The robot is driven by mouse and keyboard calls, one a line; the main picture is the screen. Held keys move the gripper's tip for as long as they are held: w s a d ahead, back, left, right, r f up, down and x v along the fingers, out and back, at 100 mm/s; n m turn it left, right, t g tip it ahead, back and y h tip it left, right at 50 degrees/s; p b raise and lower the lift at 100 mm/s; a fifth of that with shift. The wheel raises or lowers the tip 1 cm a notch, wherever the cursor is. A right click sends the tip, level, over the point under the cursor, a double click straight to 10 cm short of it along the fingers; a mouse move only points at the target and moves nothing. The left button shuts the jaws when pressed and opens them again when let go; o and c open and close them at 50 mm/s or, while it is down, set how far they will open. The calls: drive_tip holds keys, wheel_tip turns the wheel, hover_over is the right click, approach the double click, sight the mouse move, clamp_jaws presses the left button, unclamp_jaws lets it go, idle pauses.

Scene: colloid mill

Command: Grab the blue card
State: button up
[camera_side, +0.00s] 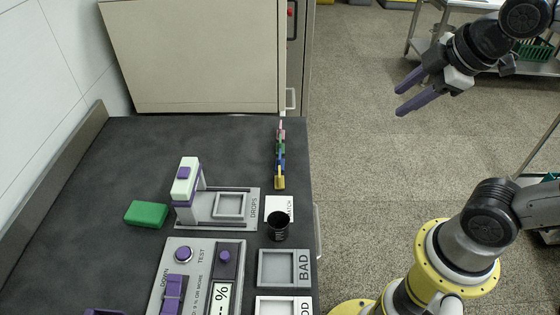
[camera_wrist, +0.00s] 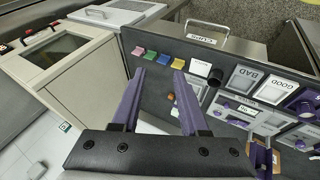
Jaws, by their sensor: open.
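The blue card (camera_side: 282,162) stands in a row of coloured cards near the right edge of the dark worktop. It lies between the green card (camera_side: 280,147) and the yellow card (camera_side: 279,182). In the wrist view the blue card (camera_wrist: 164,59) shows beyond my fingertips, with the green card (camera_wrist: 150,55) to its left and the yellow card (camera_wrist: 177,63) to its right. My gripper (camera_side: 400,102) is open and empty, high and well to the right of the worktop in the side view. Its purple fingers (camera_wrist: 160,70) point toward the row in the wrist view.
A pink card (camera_side: 281,134) is at the row's far end. A black cup (camera_side: 278,229), a DROPS fixture (camera_side: 255,211), a BAD tray (camera_side: 263,270) and a button panel (camera_side: 206,249) stand nearer. A green block (camera_side: 147,214) lies left. A large beige cabinet (camera_side: 205,55) rises behind.

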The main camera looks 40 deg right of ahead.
drive_tip(key=w+n, duration=0.6)
drive_tip(key=w, duration=0.2)
drive_tip(key=n+g+h, duration=0.2)
drive_tip(key=n+g, duration=0.2)
drive_tip(key=n, duration=0.8)
hover_over(280, 155)
drive_tip(key=s+a, duration=0.1)
wheel_tip(280, 155, down, 23)
drive_tip(key=shift+a+f, duration=0.1)
drive_tip(key=shift+a, duration=0.05)
drive_tip(key=shift+t, duration=0.3)
drive_tip(key=shift+s+x, duration=0.15)
drive_tip(key=shift+x, duration=1.5)
drive_tip(key=shift+s+x, duration=0.15)
drive_tip(key=shift+x, duration=1.45)
drive_tip(key=shift+a+f, duration=0.15)
drive_tip(key=shift+a, duration=0.05)
clamp_jaws()
